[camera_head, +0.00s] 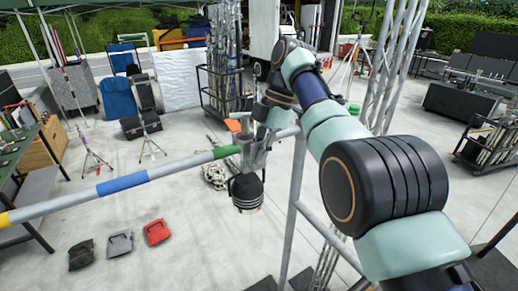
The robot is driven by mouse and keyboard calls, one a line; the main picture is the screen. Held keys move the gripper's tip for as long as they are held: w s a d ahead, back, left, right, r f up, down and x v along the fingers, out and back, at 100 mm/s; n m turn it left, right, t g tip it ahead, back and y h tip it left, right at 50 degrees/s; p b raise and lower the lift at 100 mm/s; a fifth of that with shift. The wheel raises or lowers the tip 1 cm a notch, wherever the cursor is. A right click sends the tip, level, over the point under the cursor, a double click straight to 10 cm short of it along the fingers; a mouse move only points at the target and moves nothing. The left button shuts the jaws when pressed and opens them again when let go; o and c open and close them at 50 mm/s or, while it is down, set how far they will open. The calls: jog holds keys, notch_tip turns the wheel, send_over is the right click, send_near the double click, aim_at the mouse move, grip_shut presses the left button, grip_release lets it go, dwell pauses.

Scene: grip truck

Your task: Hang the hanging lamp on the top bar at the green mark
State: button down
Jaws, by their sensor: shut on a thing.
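The top bar (165,171) is a grey tube running from the lower left up to the right. It carries a yellow mark, a blue mark and a green mark (224,152). The hanging lamp (246,193) is a black, round-bodied lamp with pale rings near its lower end. It hangs below the bar line, just right of the green mark. My gripper (254,152) is shut on the lamp's upper part, at the bar. An orange piece (233,125) shows just above the bar there. Whether the lamp's clamp sits around the bar or only beside it, I cannot tell.
Black, grey and red bags (158,232) lie on the floor below the bar. Tripod stands and a blue case (118,98) are at the back left. Truss uprights (395,65) stand behind my arm. A cart (490,135) is at the right. Open floor surrounds the bar.

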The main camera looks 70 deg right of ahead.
aim_at(257, 169)
jog(key=shift+d, duration=0.1)
jog(key=shift+f+b, duration=1.5)
jog(key=shift+b, duration=0.1)
